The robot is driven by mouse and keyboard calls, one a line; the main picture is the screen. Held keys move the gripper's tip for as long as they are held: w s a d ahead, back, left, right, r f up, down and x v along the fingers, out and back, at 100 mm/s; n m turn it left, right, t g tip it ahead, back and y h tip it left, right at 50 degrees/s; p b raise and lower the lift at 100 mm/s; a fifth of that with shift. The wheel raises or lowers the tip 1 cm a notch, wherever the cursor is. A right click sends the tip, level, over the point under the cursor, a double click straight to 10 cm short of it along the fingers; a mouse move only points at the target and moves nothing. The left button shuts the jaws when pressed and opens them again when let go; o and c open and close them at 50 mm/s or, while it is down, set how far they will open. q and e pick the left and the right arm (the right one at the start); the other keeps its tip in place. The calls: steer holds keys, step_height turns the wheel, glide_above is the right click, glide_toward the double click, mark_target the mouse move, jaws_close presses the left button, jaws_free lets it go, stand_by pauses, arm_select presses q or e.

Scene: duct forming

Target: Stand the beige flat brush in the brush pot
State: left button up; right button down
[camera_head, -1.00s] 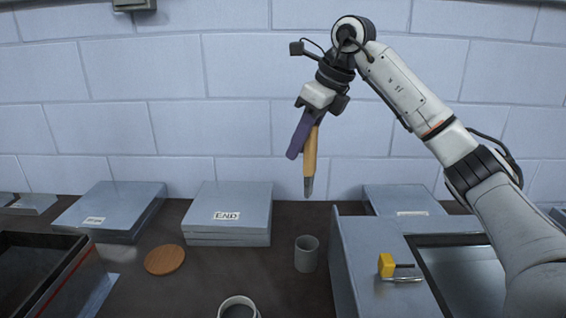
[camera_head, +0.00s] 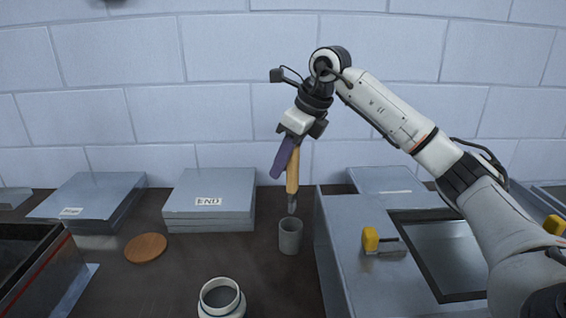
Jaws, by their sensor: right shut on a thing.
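My right gripper (camera_head: 288,148) is shut on the beige flat brush (camera_head: 292,171), which has a beige handle and a dark grey lower end. The brush hangs nearly upright with its dark end down. That end is just above the rim of a grey cup (camera_head: 290,239), which looks like the brush pot, on the dark table. Whether the tip is level with the rim or over it in depth I cannot tell. A second, white-rimmed round container (camera_head: 221,300) stands at the bottom edge. My left gripper does not show.
A grey panel block (camera_head: 350,230) stands close right of the pot, with a yellow-handled tool (camera_head: 371,240) on it. Grey stacked sheets marked END (camera_head: 211,198) lie to the left. A wooden disc (camera_head: 146,247) and a dark bin (camera_head: 45,270) are farther left.

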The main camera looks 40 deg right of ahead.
mark_target(297, 174)
step_height(297, 174, down, 10)
steer(key=b, duration=0.6)
steer(key=shift+f+b, duration=0.15)
steer(key=shift+b, duration=0.15)
steer(key=c, duration=1.4)
jaws_free()
steer(key=p+v, duration=0.1)
steer(key=v, duration=0.8)
steer(key=shift+r, duration=0.3)
steer(key=shift+s+d+r, duration=0.1)
steer(key=shift+s+r, duration=0.1)
steer(key=shift+r, duration=0.15)
